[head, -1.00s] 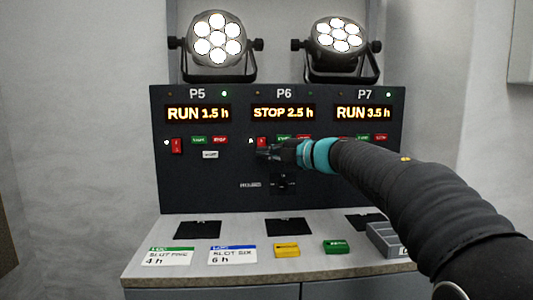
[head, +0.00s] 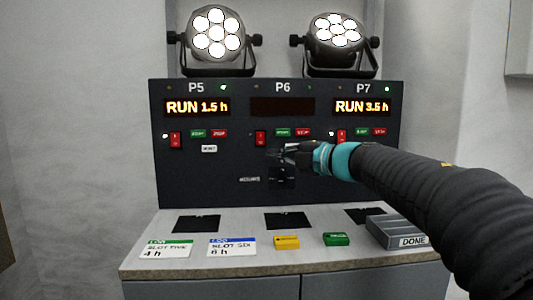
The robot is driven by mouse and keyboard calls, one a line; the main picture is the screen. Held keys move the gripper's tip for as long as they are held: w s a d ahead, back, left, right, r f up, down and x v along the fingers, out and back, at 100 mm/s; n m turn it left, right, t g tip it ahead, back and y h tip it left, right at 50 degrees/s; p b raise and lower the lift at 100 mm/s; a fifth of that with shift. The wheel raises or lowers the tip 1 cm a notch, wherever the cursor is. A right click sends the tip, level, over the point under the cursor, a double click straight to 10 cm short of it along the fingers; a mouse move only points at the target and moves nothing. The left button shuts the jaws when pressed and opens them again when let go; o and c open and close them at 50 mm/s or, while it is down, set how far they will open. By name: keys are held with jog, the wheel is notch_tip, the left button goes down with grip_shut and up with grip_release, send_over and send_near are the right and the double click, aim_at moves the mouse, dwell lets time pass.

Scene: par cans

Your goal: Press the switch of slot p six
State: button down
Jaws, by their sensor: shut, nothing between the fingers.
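The dark panel (head: 225,182) has three slots marked P5, P6 and P7. The P6 display (head: 282,106) is dark and shows no text. The red rocker switch of P6 (head: 261,138) sits below that display at its left, with a green and a red button to its right. My gripper (head: 272,153) is shut and empty, just below and right of the P6 switch. It appears apart from the switch, though the gap in depth is hard to tell. The small white light beside the P6 switch is not seen lit.
The P5 display (head: 198,107) reads RUN 1.5 h; the P7 display (head: 364,107) reads RUN, about 3.5 h. Their red switches flank P6. On the counter (head: 215,267) lie two cards, a yellow block (head: 286,242), a green block (head: 335,239) and a grey DONE tray (head: 395,232).

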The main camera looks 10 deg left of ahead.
jog(key=v, duration=0.7)
jog(key=shift+f, duration=0.5)
jog(key=d+r+m+t+h, duration=0.2)
jog(key=d+m+t+h, duration=0.7)
jog(key=d+m, duration=0.4)
jog(key=s+d+f+m+g+h, duration=0.1)
jog(key=s+d+f+m+h, duration=0.6)
jog(key=d+f+m, duration=0.15)
jog(key=s+d+f+m+g, duration=0.1)
jog(key=s+f+m+g, duration=0.7)
jog(key=s+f, duration=1.4)
jog(key=shift+s+d+f+g, duration=0.15)
jog(key=shift+s+f+g, duration=0.1)
jog(key=shift+s+g, duration=0.7)
